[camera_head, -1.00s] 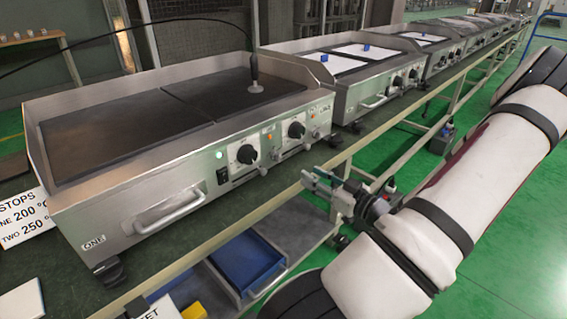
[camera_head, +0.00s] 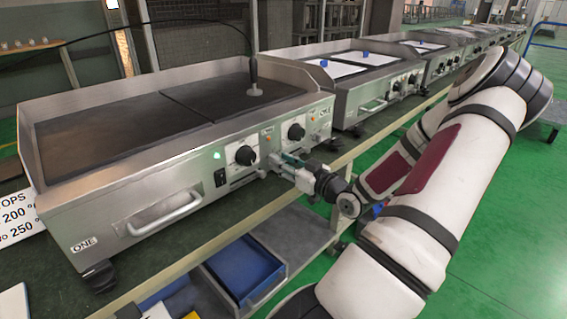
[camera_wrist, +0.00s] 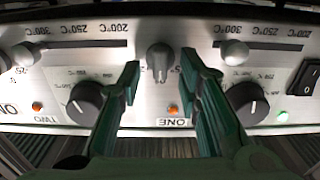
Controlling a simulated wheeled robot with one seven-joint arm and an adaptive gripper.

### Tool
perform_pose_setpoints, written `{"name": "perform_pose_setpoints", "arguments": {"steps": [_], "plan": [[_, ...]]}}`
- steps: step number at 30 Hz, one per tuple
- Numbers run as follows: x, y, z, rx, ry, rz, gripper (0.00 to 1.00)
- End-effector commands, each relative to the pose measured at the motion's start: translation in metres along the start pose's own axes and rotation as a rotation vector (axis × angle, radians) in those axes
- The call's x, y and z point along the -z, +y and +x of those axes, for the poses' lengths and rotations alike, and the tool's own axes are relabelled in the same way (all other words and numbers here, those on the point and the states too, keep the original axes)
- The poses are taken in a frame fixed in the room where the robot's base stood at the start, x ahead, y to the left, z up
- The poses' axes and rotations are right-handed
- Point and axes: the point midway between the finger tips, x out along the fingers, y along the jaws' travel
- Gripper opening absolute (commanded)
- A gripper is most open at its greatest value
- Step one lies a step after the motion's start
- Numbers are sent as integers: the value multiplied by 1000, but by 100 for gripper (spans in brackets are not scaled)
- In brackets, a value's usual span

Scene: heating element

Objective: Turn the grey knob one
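In the wrist view, a small grey knob (camera_wrist: 159,62) with a ridged grip sits on the steel front panel, in line with an orange light and a plate lettered ONE (camera_wrist: 172,122). My gripper (camera_wrist: 160,66) is open; its two green fingertips lie left and right of this knob in the picture, with a gap on both sides. I cannot tell how far the tips are from the panel. In the head view my gripper (camera_head: 279,160) is at the front panel of the nearest griddle (camera_head: 155,160), right of and below a black dial (camera_head: 245,155); it hides the grey knob there.
Black dials (camera_wrist: 86,101) and (camera_wrist: 247,101) flank the fingers. Grey slider knobs (camera_wrist: 235,52) and (camera_wrist: 22,54) sit by temperature scales. A black rocker switch (camera_wrist: 304,77) is at the right. A drawer handle (camera_head: 165,212) juts from the griddle; a blue bin (camera_head: 245,268) is below.

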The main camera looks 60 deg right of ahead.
Motion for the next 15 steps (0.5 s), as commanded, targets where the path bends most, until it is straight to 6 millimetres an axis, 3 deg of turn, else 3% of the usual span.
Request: {"name": "perform_pose_setpoints", "arguments": {"steps": [2, 6, 7, 15], "plan": [[0, 0, 0, 0, 0, 0, 32], [0, 0, 0, 0, 0, 0, 2], [0, 0, 0, 0, 0, 0, 0], [0, 0, 0, 1, 0, 6, 0]]}}
